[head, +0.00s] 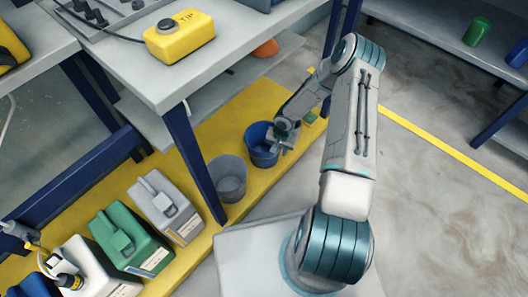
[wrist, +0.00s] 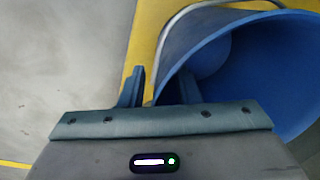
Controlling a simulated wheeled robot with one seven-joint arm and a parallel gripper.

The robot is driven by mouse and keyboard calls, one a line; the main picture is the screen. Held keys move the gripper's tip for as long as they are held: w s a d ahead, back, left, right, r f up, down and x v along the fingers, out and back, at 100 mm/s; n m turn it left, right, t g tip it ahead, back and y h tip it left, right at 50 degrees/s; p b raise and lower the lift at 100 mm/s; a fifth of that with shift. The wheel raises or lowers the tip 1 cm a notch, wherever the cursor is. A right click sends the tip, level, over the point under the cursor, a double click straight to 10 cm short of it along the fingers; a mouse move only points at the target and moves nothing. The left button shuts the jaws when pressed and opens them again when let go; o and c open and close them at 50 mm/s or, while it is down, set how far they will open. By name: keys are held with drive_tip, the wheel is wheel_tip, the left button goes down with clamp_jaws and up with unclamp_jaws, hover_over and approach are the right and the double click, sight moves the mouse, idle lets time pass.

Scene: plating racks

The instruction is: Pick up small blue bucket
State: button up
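The small blue bucket (head: 261,157) stands on the yellow floor strip, with its mouth up. In the wrist view the bucket (wrist: 280,70) fills the upper right, and its thin grey handle (wrist: 175,28) curves along the top. My gripper (head: 282,138) is at the bucket's right rim. In the wrist view the fingers of my gripper (wrist: 160,92) stand apart: one is outside the wall, the other shows against the bucket's inside. The rim runs between them with a visible gap. The lower wall is hidden.
A grey bucket (head: 228,180) stands just left of the blue one. Grey (head: 166,207) and green (head: 129,240) jugs line the yellow strip. A workbench (head: 130,55) with a dark blue leg and lower shelf is close at the left. Open floor (head: 425,190) lies to the right.

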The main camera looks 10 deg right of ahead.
clamp_jaws()
idle(1.4)
